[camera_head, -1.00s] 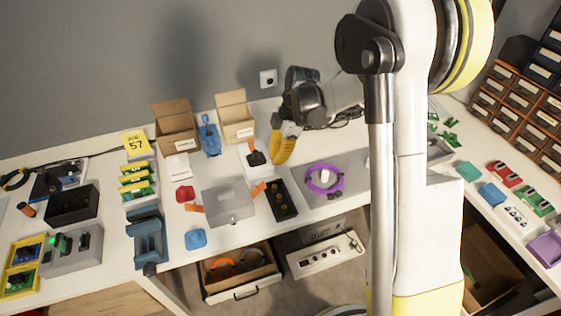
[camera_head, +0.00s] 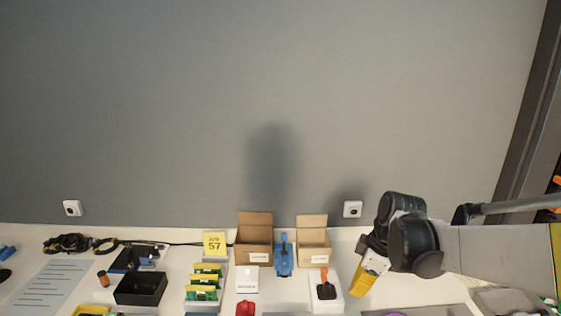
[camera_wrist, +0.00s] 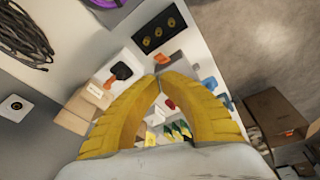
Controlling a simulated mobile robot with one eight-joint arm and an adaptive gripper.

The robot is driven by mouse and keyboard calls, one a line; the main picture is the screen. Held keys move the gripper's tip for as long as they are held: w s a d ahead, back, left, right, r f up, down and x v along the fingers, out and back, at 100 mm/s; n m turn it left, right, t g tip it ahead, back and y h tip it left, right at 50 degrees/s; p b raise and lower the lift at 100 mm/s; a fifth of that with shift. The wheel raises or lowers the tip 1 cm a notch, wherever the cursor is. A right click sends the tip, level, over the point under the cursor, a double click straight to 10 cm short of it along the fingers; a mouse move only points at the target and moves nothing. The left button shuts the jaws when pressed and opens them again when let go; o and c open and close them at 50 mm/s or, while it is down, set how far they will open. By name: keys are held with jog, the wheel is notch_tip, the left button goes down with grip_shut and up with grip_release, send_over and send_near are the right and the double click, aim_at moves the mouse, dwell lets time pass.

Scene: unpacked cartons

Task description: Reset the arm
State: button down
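My gripper (camera_head: 362,284) hangs at the lower right of the head view, above the white bench and to the right of the small open carton (camera_head: 313,254). In the wrist view its two curved yellow fingers (camera_wrist: 158,77) meet or nearly meet at the tips. I see nothing held between them, only bench items beyond. My arm reaches in from the right edge of the head view; much of it is out of frame.
A larger open carton (camera_head: 254,250) and a blue tool (camera_head: 284,260) stand along the wall. An orange-handled black item (camera_head: 324,285) sits in front. Coiled black cable (camera_wrist: 24,32) shows in the wrist view.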

jog(key=s+r+m+t+h, duration=0.1)
jog(key=s+r+m+t, duration=0.1)
jog(key=s+m, duration=0.4)
jog(key=s+r+m+t+h, duration=0.1)
jog(key=s+r+m+t, duration=0.2)
jog(key=s+m, duration=0.4)
jog(key=s+r, duration=0.1)
jog(key=s, duration=0.3)
jog(key=shift+s+a+r, duration=0.15)
jog(key=shift+a+r, duration=0.1)
jog(key=shift+r, duration=0.1)
